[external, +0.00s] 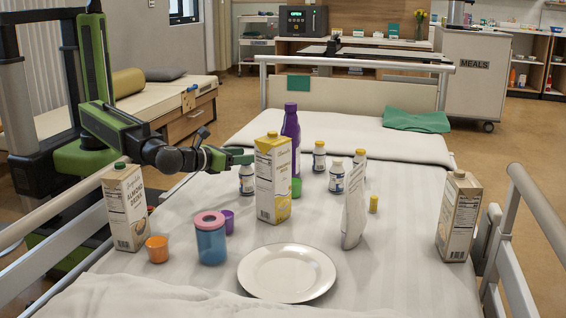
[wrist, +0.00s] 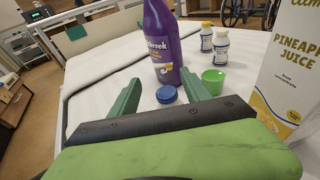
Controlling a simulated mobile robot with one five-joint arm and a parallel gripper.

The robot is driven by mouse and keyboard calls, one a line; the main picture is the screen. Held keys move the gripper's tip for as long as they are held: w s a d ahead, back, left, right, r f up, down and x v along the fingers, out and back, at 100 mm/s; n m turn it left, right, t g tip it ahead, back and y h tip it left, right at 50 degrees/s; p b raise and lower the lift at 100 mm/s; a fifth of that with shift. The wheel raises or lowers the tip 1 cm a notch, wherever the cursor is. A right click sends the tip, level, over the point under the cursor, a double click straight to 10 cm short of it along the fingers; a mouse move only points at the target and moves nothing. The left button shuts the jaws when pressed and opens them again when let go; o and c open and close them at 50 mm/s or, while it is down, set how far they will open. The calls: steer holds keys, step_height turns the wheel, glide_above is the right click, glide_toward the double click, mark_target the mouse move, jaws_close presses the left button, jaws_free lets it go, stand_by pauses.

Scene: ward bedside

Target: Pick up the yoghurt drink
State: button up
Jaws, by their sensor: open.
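Several small white bottles with blue labels stand on the bed; their print is too small to tell which is the yoghurt drink. One small bottle (external: 246,183) stands just below my gripper (external: 240,156), behind and left of the yellow-and-white carton. In the wrist view, a blue cap (wrist: 166,95) shows between the open fingers of my gripper (wrist: 162,88); the body under it is mostly hidden. Other small bottles are a yellow-capped one (external: 319,158), a white-capped one (external: 336,178) and another yellow-capped one (external: 360,157), farther right. My gripper holds nothing.
A pineapple juice carton (external: 272,185) stands close to the right of my gripper. A tall purple bottle (wrist: 161,45) and a green cup (wrist: 213,79) are just beyond. An almond drink carton (external: 125,210), a lidded blue jar (external: 211,243) and a white plate (external: 287,272) are nearer the front.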

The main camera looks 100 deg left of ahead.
steer(key=shift+s+d+f, duration=0.15)
steer(key=shift+d+f, duration=0.6)
steer(key=shift+f, duration=0.2)
steer(key=shift+a+r, duration=0.1)
steer(key=b+x, duration=0.1)
steer(key=x, duration=0.4)
jaws_close()
